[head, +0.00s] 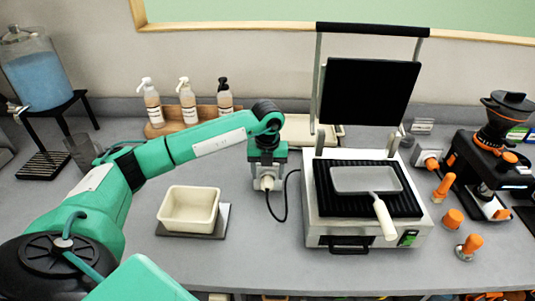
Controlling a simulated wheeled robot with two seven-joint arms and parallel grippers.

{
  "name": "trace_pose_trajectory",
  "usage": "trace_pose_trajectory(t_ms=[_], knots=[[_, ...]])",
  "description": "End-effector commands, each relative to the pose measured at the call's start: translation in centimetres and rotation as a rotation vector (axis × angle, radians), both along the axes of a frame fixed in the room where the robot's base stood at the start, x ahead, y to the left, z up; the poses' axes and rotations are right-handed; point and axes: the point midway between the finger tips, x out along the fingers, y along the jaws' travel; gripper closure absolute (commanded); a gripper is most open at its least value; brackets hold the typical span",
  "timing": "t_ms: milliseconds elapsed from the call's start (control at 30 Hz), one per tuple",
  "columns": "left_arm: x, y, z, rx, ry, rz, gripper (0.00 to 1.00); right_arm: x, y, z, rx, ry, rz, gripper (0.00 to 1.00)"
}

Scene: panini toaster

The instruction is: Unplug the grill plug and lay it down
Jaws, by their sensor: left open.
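The grill (322,215) stands open on the counter at the right of centre, its black lid raised. Its black cord (285,205) loops left to a small pale plug (267,184). My left gripper (268,182) points down at the plug, with its fingers around or just beside it. The jaws are open; I cannot tell whether they touch the plug. The gripper hides what is behind the plug, so the socket is not clearly visible. My right gripper is not in view.
A cream bin (190,208) on a dark base stands left of the plug. A grey pan (366,180) with a white handle lies on the grill plate. Sauce bottles (187,100) stand behind my arm. A coffee grinder (488,150) is at right. The front counter is clear between bin and grill.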

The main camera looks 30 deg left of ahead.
Motion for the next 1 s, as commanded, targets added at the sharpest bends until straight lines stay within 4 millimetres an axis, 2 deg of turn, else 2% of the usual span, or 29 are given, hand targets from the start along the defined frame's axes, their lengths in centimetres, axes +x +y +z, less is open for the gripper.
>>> trace_pose_trajectory(t_ms=[100,233,600,667,867,900,933,1000], knots=[[-0.1,0.0,-1.7,-0.001,0.003,0.000,0.38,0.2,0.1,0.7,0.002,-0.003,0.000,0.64],[0.0,0.0,-2.9,0.000,0.001,-0.001,0.38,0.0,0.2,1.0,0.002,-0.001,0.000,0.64],[0.0,0.0,-3.7,-0.001,-0.001,-0.001,0.38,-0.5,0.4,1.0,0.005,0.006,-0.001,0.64],[0.0,0.0,-3.6,-0.001,-0.001,-0.001,0.46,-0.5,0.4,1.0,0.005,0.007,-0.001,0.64],[0.0,0.0,-3.6,-0.001,-0.001,-0.001,0.85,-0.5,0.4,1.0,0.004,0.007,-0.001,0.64],[0.0,0.0,-3.6,-0.001,-0.001,-0.001,0.87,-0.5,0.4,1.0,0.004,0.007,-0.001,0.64],[0.0,0.0,-3.6,-0.001,-0.001,-0.001,0.70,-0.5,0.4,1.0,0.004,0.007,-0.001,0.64],[0.0,0.0,-3.6,-0.001,-0.001,-0.001,0.84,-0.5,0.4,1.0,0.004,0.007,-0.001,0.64]])
